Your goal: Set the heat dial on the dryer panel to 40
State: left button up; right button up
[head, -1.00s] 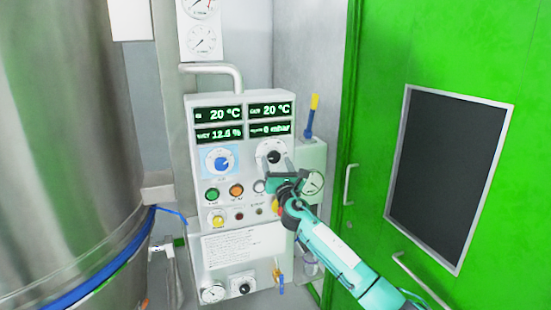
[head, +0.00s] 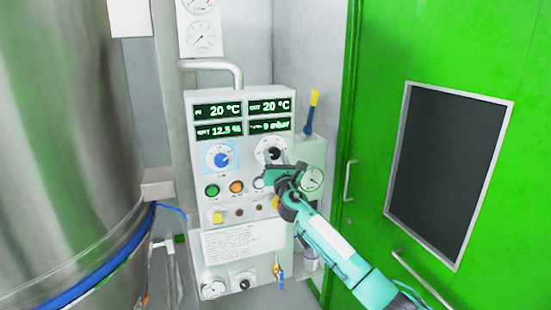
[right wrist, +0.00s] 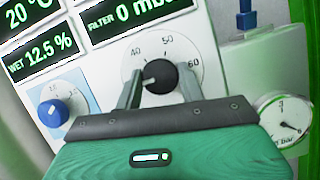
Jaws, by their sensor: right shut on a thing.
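The dryer panel (head: 240,190) is a white box with green displays. Its black dial (head: 275,153), marked 40, 50 and 60, is at the upper right and shows closely in the right wrist view (right wrist: 158,78). The dial's white mark points left and slightly down, just below the 40. My right gripper (head: 278,159) is at this dial, with one finger on each side of the knob, shut on it. Its fingers also show in the right wrist view (right wrist: 158,72). My left gripper is in neither current view.
A blue dial (head: 221,158) sits left of the black one. Green (head: 212,190) and orange (head: 236,186) buttons lie below. A pressure gauge (head: 312,179) is close right of my gripper. A steel vessel (head: 65,150) stands left and a green door (head: 385,60) right.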

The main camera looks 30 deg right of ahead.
jog(key=shift+m, duration=0.3)
jog(key=m+g+h, duration=0.1)
jog(key=m, duration=0.2)
jog(key=shift+a+m+h, duration=0.1)
jog(key=shift+m+h, duration=0.2)
jog(key=shift+m, duration=0.1)
jog(key=m+g+h, duration=0.1)
jog(key=m, duration=0.2)
jog(key=shift+m+g, duration=0.3)
jog(key=m+g, duration=0.1)
jog(key=m, duration=0.2)
jog(key=m+g+h+p, duration=0.1)
jog(key=m, duration=0.3)
jog(key=shift+a+r+g, duration=0.1)
jog(key=shift+g, duration=0.2)
jog(key=shift+h, duration=0.3)
jog(key=o, duration=1)
jog(key=shift+c, duration=0.2)
